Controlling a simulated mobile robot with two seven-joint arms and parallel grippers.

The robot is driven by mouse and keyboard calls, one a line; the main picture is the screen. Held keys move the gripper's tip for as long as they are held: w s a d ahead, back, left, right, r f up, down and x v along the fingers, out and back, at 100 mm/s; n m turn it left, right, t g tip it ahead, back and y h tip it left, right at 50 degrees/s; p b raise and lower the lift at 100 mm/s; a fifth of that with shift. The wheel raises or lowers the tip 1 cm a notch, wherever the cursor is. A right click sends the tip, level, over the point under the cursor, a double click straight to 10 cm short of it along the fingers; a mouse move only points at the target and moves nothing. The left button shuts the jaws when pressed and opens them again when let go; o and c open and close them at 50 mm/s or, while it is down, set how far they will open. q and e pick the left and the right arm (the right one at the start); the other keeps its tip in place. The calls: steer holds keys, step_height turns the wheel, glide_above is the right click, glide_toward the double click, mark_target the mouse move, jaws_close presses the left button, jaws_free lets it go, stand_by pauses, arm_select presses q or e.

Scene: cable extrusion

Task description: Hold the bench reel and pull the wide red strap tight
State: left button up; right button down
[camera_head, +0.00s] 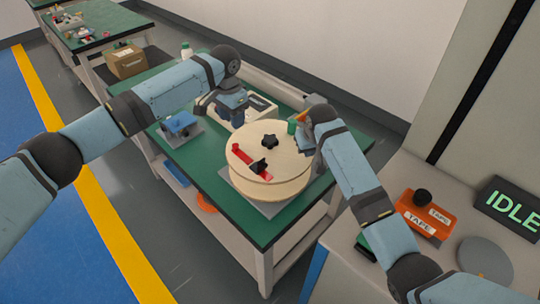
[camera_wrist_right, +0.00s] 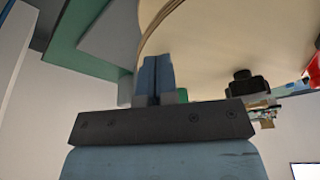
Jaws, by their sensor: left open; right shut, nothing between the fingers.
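The bench reel (camera_head: 275,187), a pale wooden drum with a black knob at its centre, stands on a grey plate on the green bench. The red strap (camera_head: 241,153) lies on its top face, with a second black knob over its near end. My left gripper (camera_head: 236,121) is open and empty, just behind the reel's left rim. My right gripper (camera_head: 304,146) is at the reel's right edge. In the right wrist view its fingers (camera_wrist_right: 157,78) are shut with nothing between them, beside the reel (camera_wrist_right: 225,45). Whether they touch the reel I cannot tell.
A blue device (camera_head: 180,124) sits left on the green bench top (camera_head: 202,165). A white tray (camera_head: 262,103) and a green cylinder (camera_head: 292,127) are behind the reel.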

steer(key=shift+w+r+p, duration=0.1)
steer(key=shift+r+p, duration=0.6)
steer(key=shift+r, duration=0.2)
step_height(320, 180, up, 4)
steer(key=p, duration=0.4)
steer(key=shift+p, duration=0.35)
steer(key=shift+f, duration=0.1)
